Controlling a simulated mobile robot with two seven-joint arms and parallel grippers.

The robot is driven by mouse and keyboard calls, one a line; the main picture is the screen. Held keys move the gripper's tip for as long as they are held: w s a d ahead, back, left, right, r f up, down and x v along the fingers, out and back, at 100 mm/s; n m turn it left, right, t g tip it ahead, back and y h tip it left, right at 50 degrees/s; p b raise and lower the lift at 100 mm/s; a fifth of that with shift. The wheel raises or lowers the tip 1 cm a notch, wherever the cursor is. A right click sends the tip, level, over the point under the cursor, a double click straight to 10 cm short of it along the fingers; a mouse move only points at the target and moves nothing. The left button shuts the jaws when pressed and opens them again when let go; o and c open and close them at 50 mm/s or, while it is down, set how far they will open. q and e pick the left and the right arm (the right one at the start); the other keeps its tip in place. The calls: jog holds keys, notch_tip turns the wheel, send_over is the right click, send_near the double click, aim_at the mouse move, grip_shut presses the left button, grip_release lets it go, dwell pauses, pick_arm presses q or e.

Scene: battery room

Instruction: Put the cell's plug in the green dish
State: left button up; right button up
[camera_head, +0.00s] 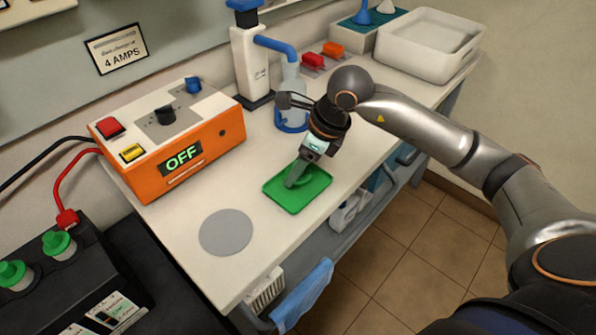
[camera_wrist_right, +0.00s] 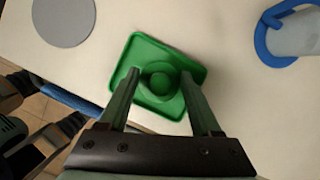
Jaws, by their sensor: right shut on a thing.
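The green dish (camera_head: 316,192) lies flat on the white bench in front of the orange charger. It also shows in the right wrist view (camera_wrist_right: 143,47). My right gripper (camera_head: 291,183) points down into the dish and is shut on a round green plug (camera_wrist_right: 160,80), which shows between its fingers in the right wrist view. The plug is over the dish floor; I cannot tell if it touches it. In the head view the fingers mostly hide it. The black battery (camera_head: 95,280) at lower left has green caps (camera_head: 58,243) on its top.
The orange charger (camera_head: 195,148) reads OFF; a red clamp (camera_head: 67,218) on its cable sits at the battery. A grey disc (camera_head: 226,232) lies left of the dish. A bottle in a blue ring (camera_head: 291,122) and a white tub (camera_head: 430,45) stand farther back.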

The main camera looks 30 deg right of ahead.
pick_arm(q)
jog(key=shift+a+r, duration=0.1)
jog(key=shift+r, duration=0.05)
pick_arm(e)
notch_tip(320, 180, down, 2)
jog(key=shift+f, duration=0.1)
pick_arm(q)
jog(key=shift+f, duration=0.3)
pick_arm(e)
jog(key=o, duration=0.9)
jog(key=shift+f, duration=0.2)
jog(key=shift+c, duration=0.2)
jog(key=o, duration=0.5)
jog(key=shift+r, duration=0.1)
jog(key=shift+c, duration=0.2)
pick_arm(q)
jog(key=shift+r, duration=0.1)
